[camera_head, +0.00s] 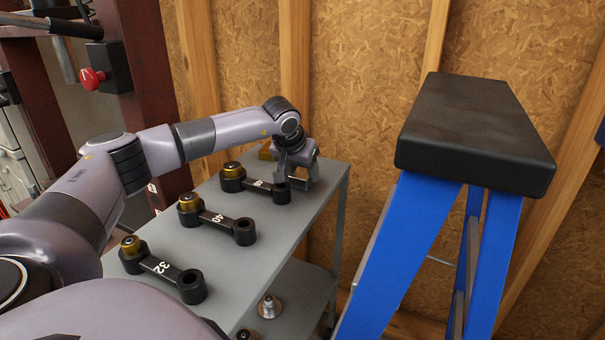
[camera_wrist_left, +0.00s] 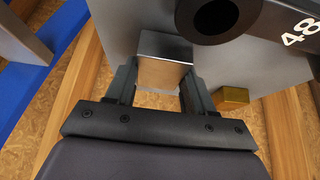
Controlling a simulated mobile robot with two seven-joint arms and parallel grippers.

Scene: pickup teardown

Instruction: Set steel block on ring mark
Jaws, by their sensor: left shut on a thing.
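The steel block (camera_wrist_left: 163,47) is a plain grey metal block between the fingers of my left gripper (camera_wrist_left: 158,82) in the wrist view. The fingers are shut on its two sides. In the head view, my left gripper (camera_head: 296,172) is low over the far end of the grey cart top (camera_head: 262,232), beside the black link marked 48 (camera_head: 265,187). There the block is mostly hidden by the gripper, and I cannot tell whether it touches the surface. No ring mark can be made out in either view. My right gripper is not in view.
Links marked 40 (camera_head: 216,218) and 32 (camera_head: 160,266) lie nearer on the cart. A brass-coloured block (camera_wrist_left: 232,97) sits close beside my gripper, at the cart's far edge. A blue stand with a black top (camera_head: 475,130) is at the right. Cart surface between links is clear.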

